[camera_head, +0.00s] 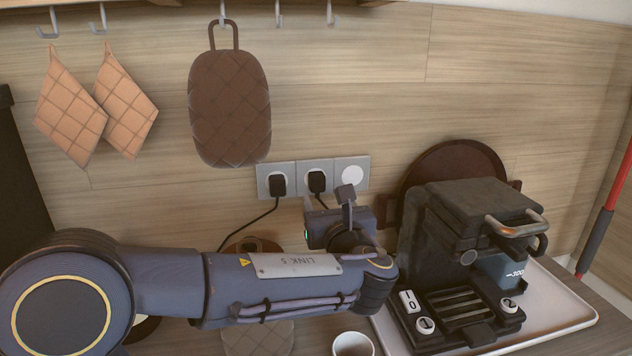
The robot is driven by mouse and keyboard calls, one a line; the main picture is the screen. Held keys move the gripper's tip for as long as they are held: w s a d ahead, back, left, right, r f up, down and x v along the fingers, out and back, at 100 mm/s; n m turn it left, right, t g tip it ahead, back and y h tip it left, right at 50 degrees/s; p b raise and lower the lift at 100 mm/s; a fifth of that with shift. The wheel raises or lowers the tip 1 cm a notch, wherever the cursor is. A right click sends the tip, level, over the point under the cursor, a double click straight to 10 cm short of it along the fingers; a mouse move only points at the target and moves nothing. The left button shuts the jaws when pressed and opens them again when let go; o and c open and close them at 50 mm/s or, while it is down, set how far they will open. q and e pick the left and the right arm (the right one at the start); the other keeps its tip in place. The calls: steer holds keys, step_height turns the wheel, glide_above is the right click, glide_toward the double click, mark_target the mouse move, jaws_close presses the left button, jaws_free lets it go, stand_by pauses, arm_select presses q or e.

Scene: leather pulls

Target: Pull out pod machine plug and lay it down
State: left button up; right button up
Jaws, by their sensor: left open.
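A socket strip (296,169) is on the wood wall, with a black left plug (277,186) and a black right plug (317,181) in it. The left plug's cord runs down to the left; the right plug's cord drops behind my gripper. I cannot tell which plug belongs to the pod machine. The dark pod machine (470,235) stands on a white tray (555,318) at the right. My left gripper (328,204) is open in front of the wall, just below the right plug. It appears apart from the plug, and its fingers are partly hidden. My right gripper is out of view.
A brown round board (455,160) leans behind the machine. A white cup (353,345) stands at the front edge of view, below my left arm.

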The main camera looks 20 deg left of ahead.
mark_target(319, 186)
arm_select(q)
steer(key=shift+p+x, duration=0.3)
steer(key=shift+x, duration=4.05)
jaws_close()
steer(key=shift+s, duration=0.1)
steer(key=shift+b+v, duration=0.35)
steer(key=shift+v, duration=2.6)
